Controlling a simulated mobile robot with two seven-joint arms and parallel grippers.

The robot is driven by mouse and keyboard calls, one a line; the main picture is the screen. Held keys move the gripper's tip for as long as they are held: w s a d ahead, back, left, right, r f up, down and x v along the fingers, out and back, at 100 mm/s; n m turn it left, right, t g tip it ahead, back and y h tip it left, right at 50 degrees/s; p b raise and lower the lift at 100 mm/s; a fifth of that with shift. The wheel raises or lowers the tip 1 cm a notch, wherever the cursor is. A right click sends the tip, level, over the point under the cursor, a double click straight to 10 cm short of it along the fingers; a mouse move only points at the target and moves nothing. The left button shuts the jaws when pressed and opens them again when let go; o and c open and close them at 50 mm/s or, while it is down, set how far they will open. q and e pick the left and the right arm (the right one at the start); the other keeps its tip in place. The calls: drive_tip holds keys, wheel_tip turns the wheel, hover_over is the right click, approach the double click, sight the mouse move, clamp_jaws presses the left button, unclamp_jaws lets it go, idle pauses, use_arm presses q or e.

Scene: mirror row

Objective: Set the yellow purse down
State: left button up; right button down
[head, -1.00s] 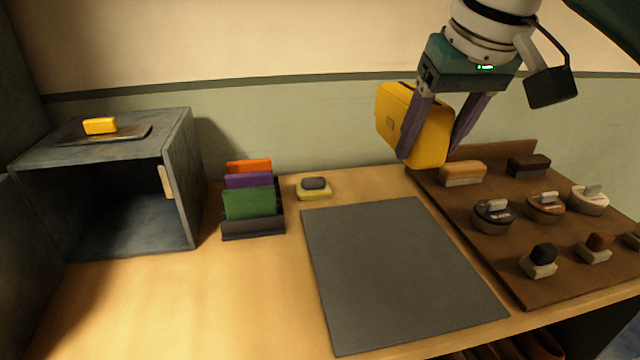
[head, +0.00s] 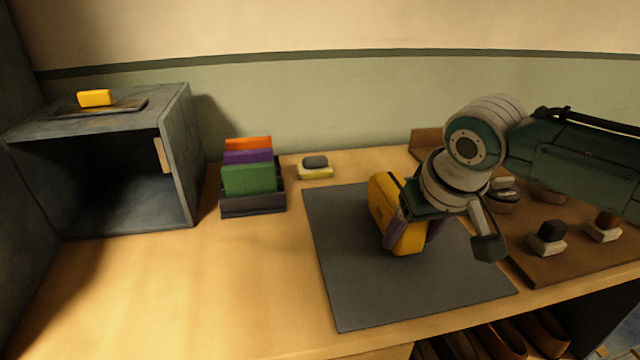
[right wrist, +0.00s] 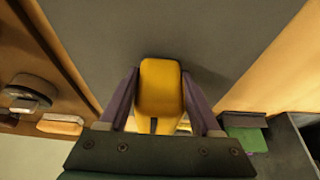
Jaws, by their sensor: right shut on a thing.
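I cannot tell for sure whether the purse's underside touches the mat. My left gripper does not show.
A dark open cabinet (head: 182,165) stands at the left with a yellow block (head: 95,98) on top. A rack (head: 252,205) holds coloured cards; a small yellow-and-grey item (head: 315,168) lies beside it. A brown board (head: 570,262) with brushes is at the right. The front-left tabletop is clear.

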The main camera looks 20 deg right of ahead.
drive_tip(key=shift+f, duration=0.25)
drive_tip(key=shift+c, duration=0.4)
unclamp_jaws()
drive_tip(key=shift+r, duration=0.25)
drive_tip(key=p+v, duration=0.4)
drive_tip(key=v, duration=0.7)
drive_tip(key=s+a+n, duration=0.1)
drive_tip(key=s+a, duration=0.2)
drive_tip(key=s, duration=0.3)
drive_tip(key=s+a+f+n, duration=0.1)
drive_tip(key=s+a+n, duration=0.1)
drive_tip(key=s, duration=0.4)
drive_tip(key=s+a+f+n+y, duration=0.1)
drive_tip(key=s+a, duration=0.4)
drive_tip(key=s, duration=0.2)
drive_tip(key=shift+n+g, duration=0.3)
drive_tip(key=shift+n, duration=0.1)
